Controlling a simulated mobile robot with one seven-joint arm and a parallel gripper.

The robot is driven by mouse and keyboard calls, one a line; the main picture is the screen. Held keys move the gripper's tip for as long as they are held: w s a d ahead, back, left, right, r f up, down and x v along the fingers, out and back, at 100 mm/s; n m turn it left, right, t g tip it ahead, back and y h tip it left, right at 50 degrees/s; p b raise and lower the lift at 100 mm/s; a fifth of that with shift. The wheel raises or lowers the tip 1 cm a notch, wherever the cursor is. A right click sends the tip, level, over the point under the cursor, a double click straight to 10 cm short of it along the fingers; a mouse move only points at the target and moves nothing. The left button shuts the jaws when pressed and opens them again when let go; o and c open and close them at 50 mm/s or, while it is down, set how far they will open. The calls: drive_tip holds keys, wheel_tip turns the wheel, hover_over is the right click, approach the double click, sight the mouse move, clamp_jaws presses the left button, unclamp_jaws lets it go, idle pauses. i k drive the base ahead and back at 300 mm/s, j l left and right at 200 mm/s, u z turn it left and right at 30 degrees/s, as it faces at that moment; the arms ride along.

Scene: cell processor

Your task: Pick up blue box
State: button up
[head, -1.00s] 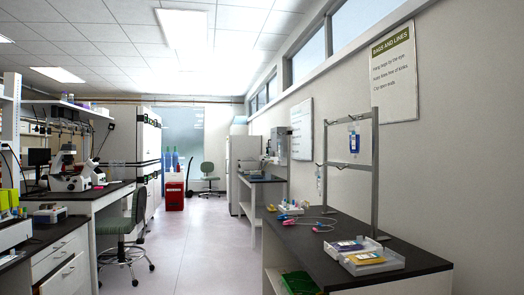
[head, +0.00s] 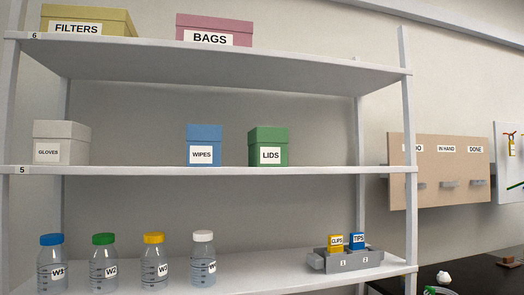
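A blue box labelled WIPES (head: 204,140) stands upright on the middle shelf, marked 5, between a grey box and a green box. A smaller blue box labelled TIPS (head: 357,240) sits in slot 2 of a grey holder (head: 340,262) on the lower shelf, beside a yellow CLIPS box (head: 336,243). My gripper is not in view.
The grey GLOVES box (head: 62,143) and green LIDS box (head: 268,146) share the middle shelf (head: 130,170). Yellow FILTERS (head: 88,20) and pink BAGS (head: 213,30) boxes are above. Several capped bottles (head: 103,265) stand below. A dark table (head: 470,275) is at right.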

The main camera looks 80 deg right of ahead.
sight(204, 148)
drive_tip(key=z, duration=1.75)
drive_tip(key=l+u, duration=0.1)
drive_tip(key=l, duration=0.2)
